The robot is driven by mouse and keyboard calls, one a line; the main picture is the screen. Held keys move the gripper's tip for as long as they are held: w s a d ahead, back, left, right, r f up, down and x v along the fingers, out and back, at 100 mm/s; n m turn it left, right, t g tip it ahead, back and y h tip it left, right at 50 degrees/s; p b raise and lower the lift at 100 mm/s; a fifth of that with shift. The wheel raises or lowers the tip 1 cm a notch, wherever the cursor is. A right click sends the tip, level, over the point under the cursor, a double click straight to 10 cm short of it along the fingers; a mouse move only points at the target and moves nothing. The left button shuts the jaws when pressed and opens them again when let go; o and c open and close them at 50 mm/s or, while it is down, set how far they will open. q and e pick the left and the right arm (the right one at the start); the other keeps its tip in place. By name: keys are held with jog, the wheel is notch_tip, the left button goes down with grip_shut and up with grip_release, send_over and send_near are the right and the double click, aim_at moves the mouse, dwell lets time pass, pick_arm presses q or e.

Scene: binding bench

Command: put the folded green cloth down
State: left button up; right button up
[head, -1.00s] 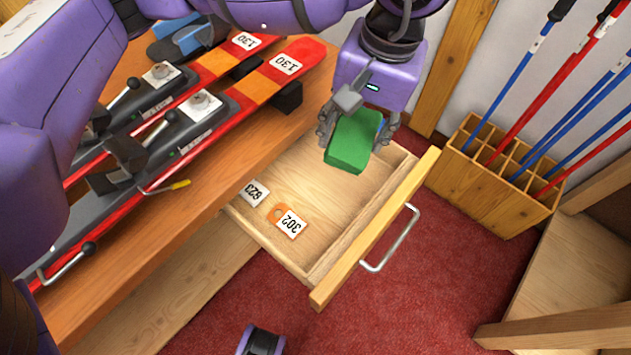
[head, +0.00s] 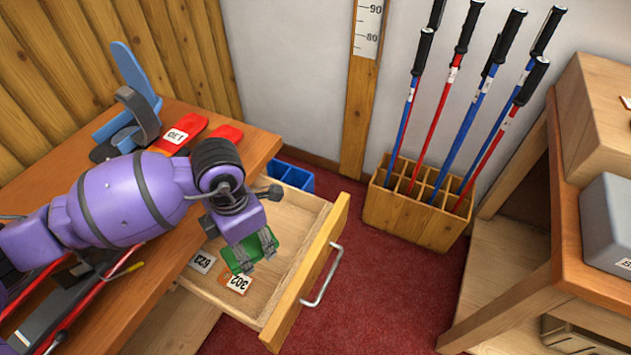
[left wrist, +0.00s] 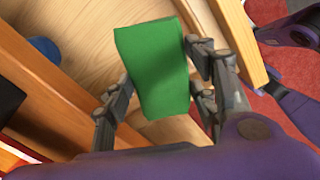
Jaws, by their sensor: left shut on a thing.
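The folded green cloth (head: 238,262) is between the fingers of my left gripper (head: 254,256), which is shut on it. Gripper and cloth are over the open wooden drawer (head: 218,292), within its outline. I cannot tell whether the cloth touches the drawer floor. In the left wrist view the green cloth (left wrist: 155,70) is a thick block between the fingers (left wrist: 160,95), with the drawer's pale wood behind it.
Tags marked 623 (head: 202,262) and 302 (head: 237,282) lie in the drawer near the cloth. The drawer front (head: 305,275) has a metal handle (head: 324,276). Red skis lie on the bench (head: 258,142). A pole rack (head: 415,215) stands behind, a blue bin (head: 292,178) beside the drawer.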

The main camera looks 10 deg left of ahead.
aim_at(231, 251)
pick_arm(q)
jog(key=a+n, duration=0.1)
jog(key=s+a+n, duration=0.1)
jog(key=n, duration=0.1)
jog(key=a+f+n+p, duration=0.1)
jog(key=shift+s+a+f+n, duration=0.1)
jog(key=shift+s+a+n, duration=0.05)
jog(key=shift+s+n, duration=0.2)
jog(key=shift+w+f, duration=0.2)
jog(key=shift+w, duration=0.1)
jog(key=w+d+f, duration=0.1)
jog(key=w+f, duration=0.2)
jog(key=w, duration=0.1)
jog(key=w+d+f+b, duration=0.1)
jog(key=w+f, duration=0.2)
jog(key=w, duration=0.1)
jog(key=w+d+f, duration=0.2)
jog(key=w+f, duration=0.1)
jog(key=w, duration=0.1)
jog(key=shift+w+f, duration=0.15)
jog(key=shift+w, duration=0.05)
jog(key=shift+w+d+f+b, duration=0.15)
jog(key=shift+f+b, duration=0.25)
jog(key=shift+f, duration=1.3)
pick_arm(e)
jog(key=shift+w+a, duration=0.1)
jog(key=shift+w, duration=0.05)
pick_arm(q)
jog(key=shift+f, duration=0.1)
